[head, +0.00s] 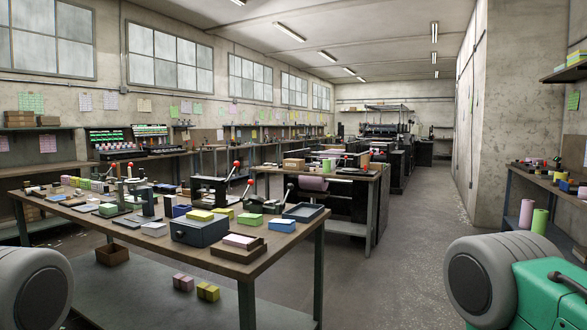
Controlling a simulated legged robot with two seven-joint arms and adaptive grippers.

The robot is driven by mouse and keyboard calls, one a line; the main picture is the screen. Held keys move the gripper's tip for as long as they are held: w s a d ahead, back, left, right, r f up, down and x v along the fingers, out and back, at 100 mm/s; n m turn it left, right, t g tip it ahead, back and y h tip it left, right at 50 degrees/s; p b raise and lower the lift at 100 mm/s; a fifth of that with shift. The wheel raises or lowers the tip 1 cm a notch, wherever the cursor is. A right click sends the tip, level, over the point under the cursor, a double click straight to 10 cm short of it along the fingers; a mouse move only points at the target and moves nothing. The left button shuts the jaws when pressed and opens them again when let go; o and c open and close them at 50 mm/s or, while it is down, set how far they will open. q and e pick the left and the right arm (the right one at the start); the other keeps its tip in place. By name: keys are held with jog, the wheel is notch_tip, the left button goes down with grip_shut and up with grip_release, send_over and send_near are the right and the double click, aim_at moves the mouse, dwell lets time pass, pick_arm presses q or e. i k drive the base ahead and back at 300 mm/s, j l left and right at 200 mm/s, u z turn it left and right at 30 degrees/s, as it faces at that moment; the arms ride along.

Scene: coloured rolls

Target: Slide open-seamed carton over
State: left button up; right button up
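No carton with a clearly open seam can be made out from here. A small brown open box (112,255) sits on the lower shelf of the near table. A brown tray (252,253) with a pale stack in it lies at that table's front right corner. Small brown boxes (30,120) stand on a shelf at the far left, and another brown box (293,164) is on a table farther back. Neither of my grippers is in view.
The near table (150,252) is crowded with a blue-grey box (199,230), coloured blocks and lever presses. A pink roll (526,214) and a green roll (540,220) stand near the right bench (570,205). The aisle floor (405,230) is clear.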

aim_at(289, 164)
jog(key=i+l+z, duration=0.55)
jog(key=i+z, duration=0.15)
jog(key=i, duration=0.4)
jog(key=i+l+z, duration=0.1)
jog(key=i+z, duration=0.25)
jog(key=i, duration=2.2)
jog(key=i+j+u, duration=0.1)
jog(key=i+u, duration=0.15)
jog(key=i, duration=0.25)
jog(key=i+u, duration=0.3)
jog(key=i, duration=0.2)
jog(key=i+l+u, duration=0.25)
jog(key=i, duration=0.3)
jog(key=i+l+u, duration=0.1)
jog(key=i+u, duration=0.2)
jog(key=i, duration=0.2)
jog(key=i+j+u, duration=0.25)
jog(key=i+u, duration=0.2)
jog(key=i+j+u, duration=0.15)
jog(key=i+u, duration=0.7)
jog(key=i+l+u, duration=0.2)
jog(key=i+u, duration=0.25)
jog(key=i+z, duration=0.35)
jog(key=i, duration=0.2)
jog(key=i+j+z, duration=0.35)
jog(key=i, duration=0.15)
jog(key=i+j+z, duration=0.35)
jog(key=i, duration=0.15)
